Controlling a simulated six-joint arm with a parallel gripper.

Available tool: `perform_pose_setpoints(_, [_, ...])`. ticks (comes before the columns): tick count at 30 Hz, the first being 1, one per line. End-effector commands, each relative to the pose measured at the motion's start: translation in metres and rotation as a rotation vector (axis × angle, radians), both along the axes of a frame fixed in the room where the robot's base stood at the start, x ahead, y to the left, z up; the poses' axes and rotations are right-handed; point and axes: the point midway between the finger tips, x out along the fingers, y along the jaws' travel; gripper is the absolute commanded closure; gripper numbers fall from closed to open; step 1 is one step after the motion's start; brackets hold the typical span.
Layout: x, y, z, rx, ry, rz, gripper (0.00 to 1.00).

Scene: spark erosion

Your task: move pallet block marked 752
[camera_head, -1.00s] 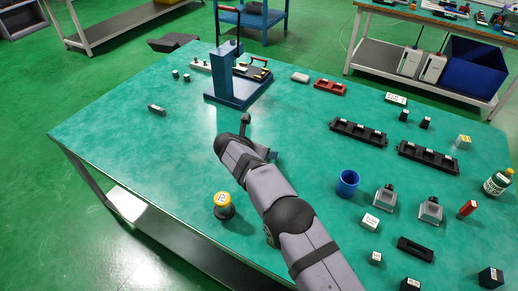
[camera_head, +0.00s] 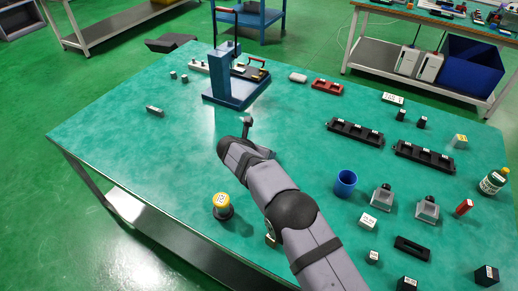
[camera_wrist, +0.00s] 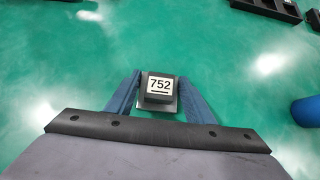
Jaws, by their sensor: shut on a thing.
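The pallet block marked 752 (camera_wrist: 160,99) is a small dark block with a white label, seen in the wrist view between the two blue fingers of my gripper (camera_wrist: 160,104). My gripper is shut on it. In the head view my arm hides the block, and only part of my gripper (camera_head: 262,153) shows beyond the wrist, over the middle of the table. How high the block is above the table I cannot tell.
A blue press-like stand (camera_head: 228,80) is at the back. Black racks (camera_head: 355,134) stand to the right, with a blue cup (camera_head: 345,183) nearer. A yellow-topped spool (camera_head: 222,206) is at the front left. The left middle of the green table (camera_head: 130,150) is mostly clear.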

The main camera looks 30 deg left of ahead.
Motion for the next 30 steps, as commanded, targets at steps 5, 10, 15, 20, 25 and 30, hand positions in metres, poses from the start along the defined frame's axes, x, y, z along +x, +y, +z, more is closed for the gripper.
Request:
perform_pose_setpoints(5, [-0.001,-0.017,0.003,-0.004,0.005,0.002,0.89])
perform_pose_setpoints(10, [0.0,-0.034,0.002,-0.002,0.002,-0.001,0.89])
perform_pose_setpoints(15, [-0.001,-0.053,0.0,-0.002,0.003,0.001,0.89])
perform_pose_setpoints(20, [-0.001,-0.07,0.0,-0.001,0.003,0.0,0.89])
perform_pose_setpoints(25, [0.0,-0.088,-0.001,-0.001,0.002,0.001,0.89])
perform_pose_setpoints(30, [-0.001,-0.106,-0.002,0.001,0.003,0.001,0.89])
